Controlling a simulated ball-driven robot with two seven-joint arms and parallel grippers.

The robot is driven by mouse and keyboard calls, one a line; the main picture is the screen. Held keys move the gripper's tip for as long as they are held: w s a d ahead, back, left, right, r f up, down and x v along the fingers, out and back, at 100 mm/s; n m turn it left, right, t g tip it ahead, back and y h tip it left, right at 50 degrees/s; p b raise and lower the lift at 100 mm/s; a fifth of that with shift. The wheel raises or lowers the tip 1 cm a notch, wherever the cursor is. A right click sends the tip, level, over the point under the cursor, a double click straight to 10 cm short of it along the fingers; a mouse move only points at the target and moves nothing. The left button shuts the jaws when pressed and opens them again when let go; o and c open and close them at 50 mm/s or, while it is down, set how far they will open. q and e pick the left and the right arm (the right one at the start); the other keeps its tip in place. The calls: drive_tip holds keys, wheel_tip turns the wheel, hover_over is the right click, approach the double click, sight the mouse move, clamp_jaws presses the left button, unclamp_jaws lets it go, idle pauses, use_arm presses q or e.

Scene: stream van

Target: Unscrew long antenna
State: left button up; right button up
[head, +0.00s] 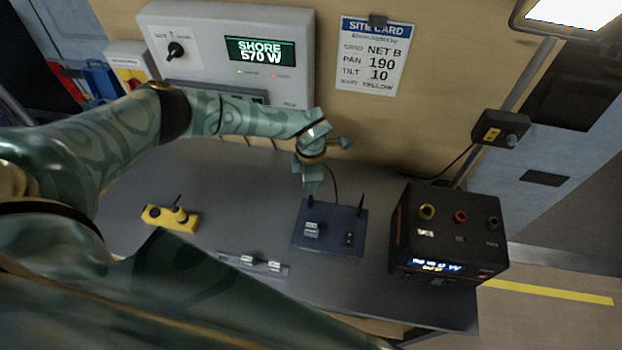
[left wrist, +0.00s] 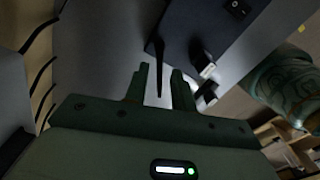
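A dark blue box (head: 328,246) on the grey table carries a black antenna (head: 361,203) at its back right corner and another (head: 311,201) at its back left. My left gripper (head: 311,186) points down, just above the left antenna. In the left wrist view, the gripper (left wrist: 158,88) is open, and a thin black antenna (left wrist: 158,70) lies between its fingers in the picture, with a visible gap on each side. The box (left wrist: 195,30) shows beyond it. I cannot tell which antenna is longer. My right gripper is not in view.
A black power unit (head: 448,235) stands right of the box. A yellow controller (head: 170,218) and a grey strip with small parts (head: 255,264) lie to the left and front. A wall panel (head: 225,45) and site card (head: 372,58) are behind. The table's left middle is clear.

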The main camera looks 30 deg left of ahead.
use_arm(q)
drive_tip(key=m, duration=0.2)
drive_tip(key=shift+m, duration=0.4)
drive_tip(key=m, duration=0.4)
drive_tip(key=shift+b, duration=0.4)
drive_tip(key=m, duration=0.4)
drive_tip(key=shift+b, duration=0.35)
